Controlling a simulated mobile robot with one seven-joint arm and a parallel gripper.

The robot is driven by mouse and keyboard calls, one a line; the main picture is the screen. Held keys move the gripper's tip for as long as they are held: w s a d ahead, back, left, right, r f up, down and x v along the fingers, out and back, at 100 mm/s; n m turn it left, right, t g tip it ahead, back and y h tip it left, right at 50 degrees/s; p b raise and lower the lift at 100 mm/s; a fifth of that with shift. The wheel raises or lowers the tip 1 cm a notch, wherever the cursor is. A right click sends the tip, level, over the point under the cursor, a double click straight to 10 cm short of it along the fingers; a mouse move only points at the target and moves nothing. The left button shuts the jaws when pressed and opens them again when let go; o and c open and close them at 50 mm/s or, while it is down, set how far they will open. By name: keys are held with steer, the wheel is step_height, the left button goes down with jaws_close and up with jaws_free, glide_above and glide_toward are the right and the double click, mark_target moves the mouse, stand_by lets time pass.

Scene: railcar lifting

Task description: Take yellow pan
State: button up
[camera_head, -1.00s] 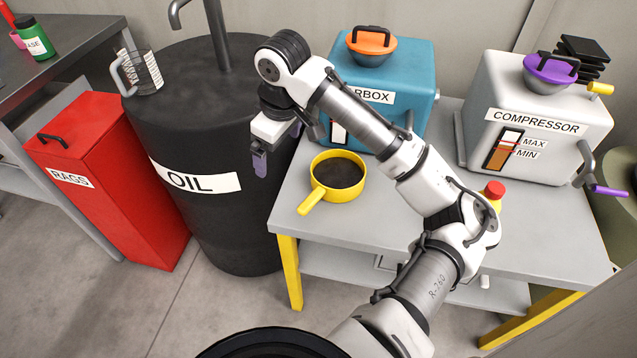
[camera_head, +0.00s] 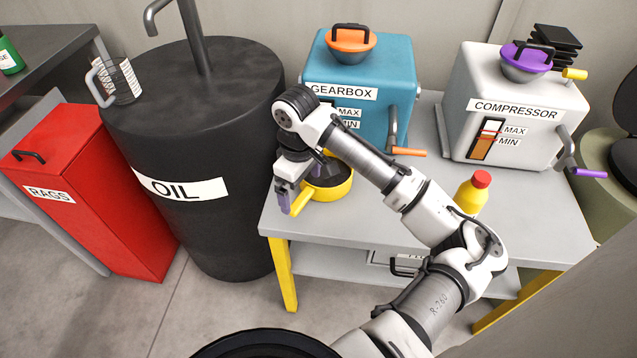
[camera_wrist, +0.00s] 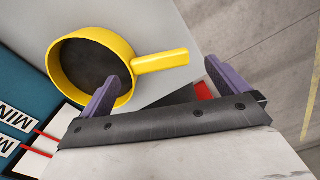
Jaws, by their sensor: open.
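The yellow pan (camera_head: 331,186) sits on the grey table (camera_head: 400,215) in front of the teal gearbox. It holds something dark, and its handle (camera_head: 301,204) points to the front left. My gripper (camera_head: 291,196) is open and empty, just above the pan's left side and handle. In the wrist view the purple fingers (camera_wrist: 160,85) are spread, one overlapping the rim of the pan (camera_wrist: 125,48) and one beyond the handle (camera_wrist: 160,62). I cannot tell the height between fingers and pan. My arm hides part of the pan in the head view.
The teal gearbox (camera_head: 365,75) stands behind the pan, with an orange-handled crank (camera_head: 408,152). The black oil drum (camera_head: 200,115) is close on the left. A yellow bottle with a red cap (camera_head: 472,193) and the compressor (camera_head: 515,105) are to the right.

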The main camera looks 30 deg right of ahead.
mark_target(301, 199)
steer(key=f, duration=0.4)
steer(key=shift+w+f+p, duration=0.1)
steer(key=shift+w+p, duration=0.1)
steer(key=shift+p, duration=0.1)
steer(key=shift+c, duration=0.4)
steer(key=c, duration=1)
